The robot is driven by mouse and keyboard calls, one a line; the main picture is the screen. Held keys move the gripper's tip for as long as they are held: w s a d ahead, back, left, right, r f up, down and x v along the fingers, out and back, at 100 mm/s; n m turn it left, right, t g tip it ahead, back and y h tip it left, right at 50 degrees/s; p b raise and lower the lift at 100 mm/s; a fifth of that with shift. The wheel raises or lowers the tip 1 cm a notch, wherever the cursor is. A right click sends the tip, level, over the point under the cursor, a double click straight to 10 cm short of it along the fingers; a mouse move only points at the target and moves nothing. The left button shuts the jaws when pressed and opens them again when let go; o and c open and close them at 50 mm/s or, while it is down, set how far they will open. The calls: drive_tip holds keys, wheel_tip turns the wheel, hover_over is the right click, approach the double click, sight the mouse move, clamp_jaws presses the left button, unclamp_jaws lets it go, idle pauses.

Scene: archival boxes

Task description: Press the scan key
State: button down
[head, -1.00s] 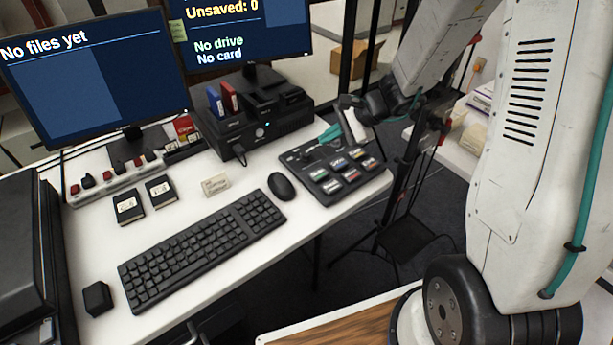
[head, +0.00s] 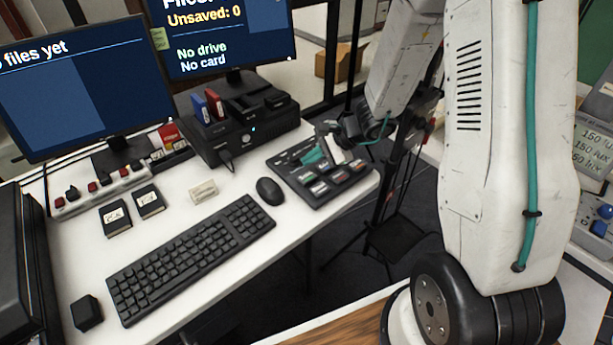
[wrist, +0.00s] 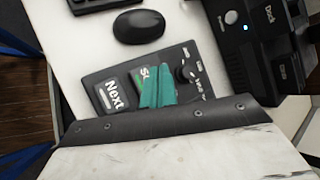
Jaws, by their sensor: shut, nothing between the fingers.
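The black key panel (head: 348,190) stands at the right end of the white desk, with several labelled keys. In the wrist view the panel (wrist: 91,79) shows a "Next" key (wrist: 113,95) and, beside it, a green-labelled key (wrist: 141,74) whose text starts with "S"; the rest of that label is hidden by my fingers. My gripper (wrist: 157,70) has its teal fingers shut and empty, over or beside that key. In the head view my gripper (head: 310,155) is above the panel's back part. I cannot tell whether the fingertips touch anything.
A mouse (head: 270,191) and keyboard (head: 191,258) lie left of the panel. A black dock unit (head: 240,135) with red and blue cartridges stands behind it. Two monitors read "No files yet" and "No drive, No card". A tripod stands right of the desk.

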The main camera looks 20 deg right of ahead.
sight(301, 175)
drive_tip(key=shift+f, duration=1.45)
idle(1.0)
drive_tip(key=shift+f, duration=0.4)
drive_tip(key=shift+f, duration=0.45)
idle(0.5)
drive_tip(key=shift+r, duration=0.9)
drive_tip(key=shift+r, duration=0.1)
drive_tip(key=shift+r, duration=2.4)
